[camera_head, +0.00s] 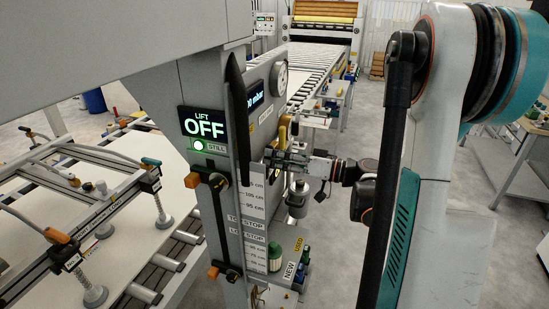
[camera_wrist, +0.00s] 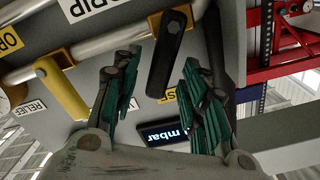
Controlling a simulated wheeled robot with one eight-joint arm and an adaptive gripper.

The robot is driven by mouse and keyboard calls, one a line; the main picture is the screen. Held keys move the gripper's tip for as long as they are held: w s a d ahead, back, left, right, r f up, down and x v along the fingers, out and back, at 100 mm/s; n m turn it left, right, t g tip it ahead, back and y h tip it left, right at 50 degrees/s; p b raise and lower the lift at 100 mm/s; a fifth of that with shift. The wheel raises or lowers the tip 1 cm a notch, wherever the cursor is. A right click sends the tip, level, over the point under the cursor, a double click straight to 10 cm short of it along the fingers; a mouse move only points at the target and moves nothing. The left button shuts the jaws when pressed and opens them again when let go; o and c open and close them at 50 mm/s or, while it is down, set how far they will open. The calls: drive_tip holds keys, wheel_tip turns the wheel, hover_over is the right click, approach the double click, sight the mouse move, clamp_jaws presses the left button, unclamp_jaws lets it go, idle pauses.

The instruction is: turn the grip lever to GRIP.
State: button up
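In the wrist view a black lever (camera_wrist: 168,55) stands out between a GRIP label (camera_wrist: 88,7) and a partly hidden label ending in SE (camera_wrist: 182,92). It appears to be the grip lever. My gripper (camera_wrist: 160,66) is open, with its green-padded fingers apart on either side of this lever and visible gaps to both. Contact does not show. In the head view my gripper (camera_head: 280,158) is at the side of the grey column, where the black lever cannot be made out.
A yellow lever (camera_wrist: 62,90) is left of my gripper, near a RELIEF label (camera_wrist: 31,108). A mbar display (camera_wrist: 163,131) shows between the fingers. In the head view the grey column (camera_head: 205,85) carries a LIFT OFF display (camera_head: 204,125). A suction frame (camera_head: 95,205) is at left.

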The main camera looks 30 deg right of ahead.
drive_tip(key=shift+w+a, duration=0.25)
drive_tip(key=shift+w, duration=0.05)
drive_tip(key=shift+c, duration=0.6)
clamp_jaws()
drive_tip(key=shift+w+d+f+m+b, duration=0.3)
drive_tip(key=shift+f+m+b, duration=0.45)
drive_tip(key=shift+m+b, duration=1)
drive_tip(key=shift+w+d+f+m+b, duration=0.2)
drive_tip(key=shift+d+f+m+b, duration=0.4)
drive_tip(key=shift+m+b, duration=1.2)
drive_tip(key=shift+w+d+f+m+b, duration=0.2)
drive_tip(key=shift+f+m+b, duration=0.75)
drive_tip(key=shift+m, duration=1.5)
drive_tip(key=shift+a, duration=0.1)
